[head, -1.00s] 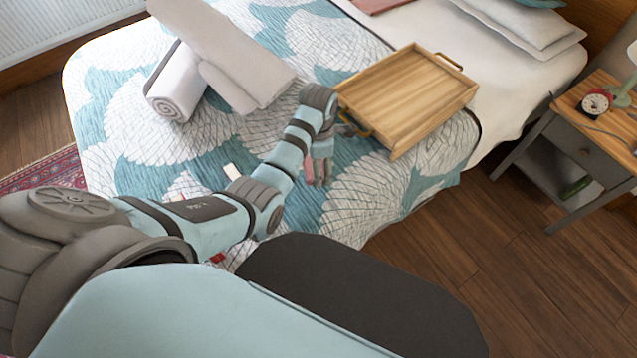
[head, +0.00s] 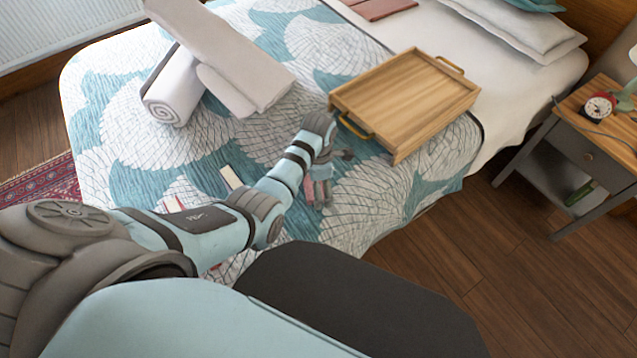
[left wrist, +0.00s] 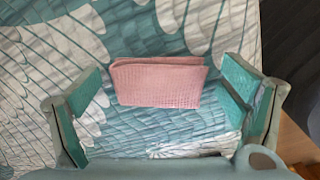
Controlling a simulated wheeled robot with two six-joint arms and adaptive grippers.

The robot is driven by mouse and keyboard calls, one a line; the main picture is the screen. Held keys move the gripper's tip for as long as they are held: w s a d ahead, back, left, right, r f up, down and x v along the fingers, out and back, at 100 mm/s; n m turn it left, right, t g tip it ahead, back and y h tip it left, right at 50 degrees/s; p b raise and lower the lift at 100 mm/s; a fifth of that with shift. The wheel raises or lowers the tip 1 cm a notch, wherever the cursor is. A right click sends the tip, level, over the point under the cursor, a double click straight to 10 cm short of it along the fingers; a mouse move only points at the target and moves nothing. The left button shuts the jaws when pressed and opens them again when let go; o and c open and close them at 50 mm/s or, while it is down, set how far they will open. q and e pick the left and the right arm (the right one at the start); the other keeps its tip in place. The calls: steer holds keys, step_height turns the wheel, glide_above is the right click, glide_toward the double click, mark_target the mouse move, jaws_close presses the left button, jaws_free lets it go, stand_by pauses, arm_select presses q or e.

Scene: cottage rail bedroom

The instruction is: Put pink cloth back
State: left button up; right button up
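The pink cloth (left wrist: 158,84) lies folded on the patterned bedspread in the left wrist view. Its long side runs across the picture, between and a little beyond the fingers. My left gripper (left wrist: 160,108) is open and empty, with a teal-padded finger to each side of the cloth. In the head view my left gripper (head: 319,185) is low over the bed, in front of the tray, and mostly hides the cloth. I cannot tell how far above the bedspread the fingers are. My right gripper is in neither view.
A wooden tray (head: 410,96) with handles stands on the bed just beyond my left gripper. Rolled and folded pale blankets (head: 175,88) lie at the back left. Flat pink fabric (head: 378,7) lies near the pillows (head: 525,28). A nightstand (head: 590,142) stands at the right.

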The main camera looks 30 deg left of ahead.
arm_select(q)
step_height(320, 180, up, 12)
steer(key=p, duration=0.4)
steer(key=shift+r+p, duration=0.2)
steer(key=shift+p, duration=0.15)
